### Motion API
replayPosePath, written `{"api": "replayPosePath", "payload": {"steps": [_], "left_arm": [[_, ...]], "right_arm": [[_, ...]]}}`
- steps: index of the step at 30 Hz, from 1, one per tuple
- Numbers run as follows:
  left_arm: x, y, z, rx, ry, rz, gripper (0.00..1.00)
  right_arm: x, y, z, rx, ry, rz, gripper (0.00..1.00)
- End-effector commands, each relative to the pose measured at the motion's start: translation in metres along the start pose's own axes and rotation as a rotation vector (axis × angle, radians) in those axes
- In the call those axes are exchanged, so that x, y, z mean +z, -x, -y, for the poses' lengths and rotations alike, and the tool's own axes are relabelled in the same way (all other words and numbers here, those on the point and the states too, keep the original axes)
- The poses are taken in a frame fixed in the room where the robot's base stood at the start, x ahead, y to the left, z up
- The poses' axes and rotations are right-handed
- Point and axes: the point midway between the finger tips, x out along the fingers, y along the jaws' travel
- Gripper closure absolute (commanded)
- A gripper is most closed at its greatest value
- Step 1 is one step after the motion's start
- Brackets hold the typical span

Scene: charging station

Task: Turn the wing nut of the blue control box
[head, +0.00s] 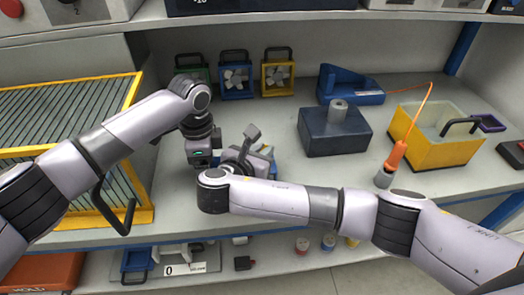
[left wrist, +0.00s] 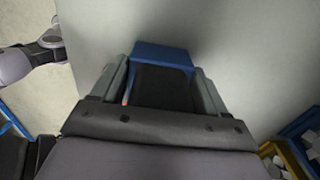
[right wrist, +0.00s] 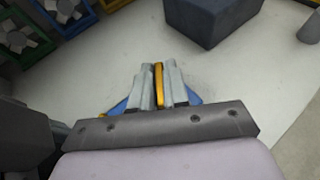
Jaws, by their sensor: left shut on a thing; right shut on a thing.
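The blue control box stands on the counter, mostly hidden behind my grippers in the head view, where a blue part (head: 266,152) shows. In the left wrist view the blue box (left wrist: 160,53) lies between the fingers, with a dark part in front of it. My left gripper (left wrist: 160,85) is shut on this box. In the right wrist view a thin yellow piece, which looks like the wing nut (right wrist: 159,84), stands upright between the fingers. My right gripper (right wrist: 158,78) is shut on it, with blue parts of the box (right wrist: 196,97) showing on both sides.
A larger dark blue block (head: 335,132) stands to the right on the counter. A yellow bin (head: 440,150) and an orange-handled tool (head: 396,155) are farther right. Several small fan boxes (head: 236,75) line the back. A yellow-framed rack (head: 130,105) stands at left.

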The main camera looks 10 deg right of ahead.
Motion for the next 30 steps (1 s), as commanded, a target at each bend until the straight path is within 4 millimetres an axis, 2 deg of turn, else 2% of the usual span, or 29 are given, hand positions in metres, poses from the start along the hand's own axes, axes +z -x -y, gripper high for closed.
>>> {"api": "replayPosePath", "payload": {"steps": [18,19,20,21,30], "left_arm": [[-0.0015,0.0003,-0.0011,0.002,-0.005,-0.002,0.68],[-0.0015,0.0003,-0.0011,0.002,-0.005,-0.002,0.68],[-0.0015,0.0003,-0.0011,0.002,-0.005,-0.002,0.68],[-0.0014,0.0003,-0.001,0.002,-0.005,-0.002,0.68],[-0.0007,0.0005,-0.0003,0.001,-0.002,-0.001,0.68]], "right_arm": [[0.0007,0.0001,-0.0001,-0.037,-0.017,0.002,1.0],[0.0007,0.0001,-0.0001,-0.037,-0.017,0.002,0.79],[0.0007,0.0001,0.0,-0.037,-0.016,0.002,0.69],[0.0006,0.0001,0.0,-0.037,-0.016,0.002,0.64],[0.0002,0.002,-0.0001,-0.036,-0.016,0.0,0.64]]}}
